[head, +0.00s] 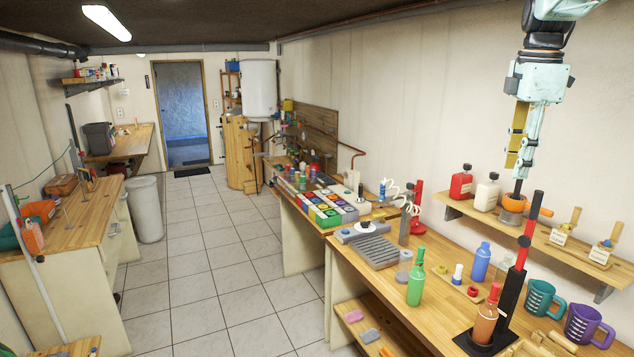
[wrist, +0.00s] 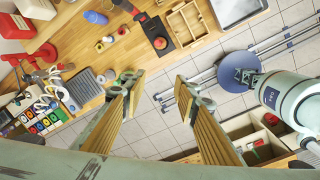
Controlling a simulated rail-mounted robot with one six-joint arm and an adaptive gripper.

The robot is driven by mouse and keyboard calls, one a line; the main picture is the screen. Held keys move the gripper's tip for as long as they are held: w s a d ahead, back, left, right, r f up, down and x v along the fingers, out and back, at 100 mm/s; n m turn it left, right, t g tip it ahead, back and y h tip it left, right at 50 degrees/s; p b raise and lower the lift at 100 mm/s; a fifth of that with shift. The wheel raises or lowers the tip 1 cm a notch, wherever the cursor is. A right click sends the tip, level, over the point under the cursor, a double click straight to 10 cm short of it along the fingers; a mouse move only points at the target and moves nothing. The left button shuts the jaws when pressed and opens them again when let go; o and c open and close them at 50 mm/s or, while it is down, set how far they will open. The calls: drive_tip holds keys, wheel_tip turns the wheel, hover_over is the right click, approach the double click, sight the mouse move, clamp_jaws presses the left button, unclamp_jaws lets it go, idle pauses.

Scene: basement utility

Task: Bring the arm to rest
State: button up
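My gripper (head: 519,165) hangs at the upper right in the head view, pointing down, in front of the wall and in line with an orange pot (head: 513,203) on the wall shelf. Its depth relative to the shelf is hard to judge there. In the wrist view my gripper (wrist: 160,88) has its two fingers wide apart. Only floor and the workbench edge show between them, so it is open and empty.
The workbench (head: 450,325) carries a green bottle (head: 416,278), a blue bottle (head: 481,262), mugs and a black stand with a red top. The wall shelf (head: 478,217) holds bottles and small items. The tiled floor (head: 215,280) to the left is clear.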

drive_tip(key=s+a+f+m+t+b, duration=0.1)
drive_tip(key=s+a+f+m+b, duration=0.25)
drive_tip(key=s+a, duration=0.65)
drive_tip(key=s+a+f+m+t+b, duration=0.1)
drive_tip(key=s+a+f+m+b, duration=0.3)
drive_tip(key=s+a, duration=0.7)
drive_tip(key=s+a+f+m+b, duration=0.3)
drive_tip(key=s+f, duration=0.6)
drive_tip(key=s, duration=0.4)
drive_tip(key=s+a+f+m+t+b, duration=0.1)
drive_tip(key=s+a+f+m+b, duration=0.3)
drive_tip(key=s+f, duration=0.6)
drive_tip(key=s+m+b, duration=0.1)
drive_tip(key=s, duration=0.2)
drive_tip(key=shift+s+f+y+b, duration=0.15)
drive_tip(key=shift+s+y+b, duration=0.05)
drive_tip(key=shift+y+b, duration=0.15)
